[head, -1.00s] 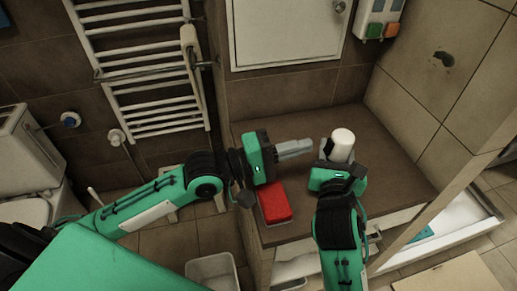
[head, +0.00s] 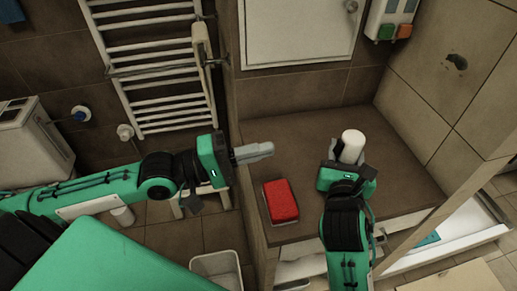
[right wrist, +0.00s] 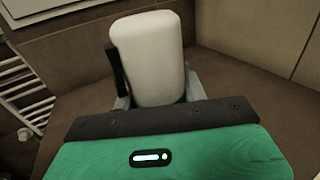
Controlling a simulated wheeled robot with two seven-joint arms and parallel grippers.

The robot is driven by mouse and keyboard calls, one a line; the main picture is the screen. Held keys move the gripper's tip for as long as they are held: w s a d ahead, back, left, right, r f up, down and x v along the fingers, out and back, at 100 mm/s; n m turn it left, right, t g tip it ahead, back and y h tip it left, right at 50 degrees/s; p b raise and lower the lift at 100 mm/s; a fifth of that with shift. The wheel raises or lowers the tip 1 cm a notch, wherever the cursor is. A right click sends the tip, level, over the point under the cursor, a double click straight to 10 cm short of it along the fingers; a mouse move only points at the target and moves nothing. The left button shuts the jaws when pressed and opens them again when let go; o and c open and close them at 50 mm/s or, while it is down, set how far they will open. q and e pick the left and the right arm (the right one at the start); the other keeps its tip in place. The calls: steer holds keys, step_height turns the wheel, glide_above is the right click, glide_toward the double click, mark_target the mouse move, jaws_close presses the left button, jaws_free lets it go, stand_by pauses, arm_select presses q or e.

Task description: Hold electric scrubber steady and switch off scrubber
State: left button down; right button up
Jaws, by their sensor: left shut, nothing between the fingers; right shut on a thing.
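The electric scrubber (head: 352,146) shows as a white, rounded cylinder in the head view, standing up from my right gripper over the brown ledge. It also fills the middle of the right wrist view (right wrist: 150,58). My right gripper (head: 344,162) is shut on it, with a finger on either side. The scrubber's lower part is hidden by the gripper body, and I cannot make out a switch. My left gripper (head: 268,149) is shut and empty, its fingers pointing right. It is to the left of the scrubber, clearly apart from it.
A red sponge-like block (head: 281,201) lies on the brown ledge (head: 300,135) between the grippers. A white cabinet door (head: 297,30) is behind. A towel radiator (head: 150,65) is at the left, a bin (head: 216,268) below. The ledge's middle is free.

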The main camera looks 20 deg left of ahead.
stand_by(0.3)
steer(key=o, duration=1.2)
steer(key=shift+o, duration=0.2)
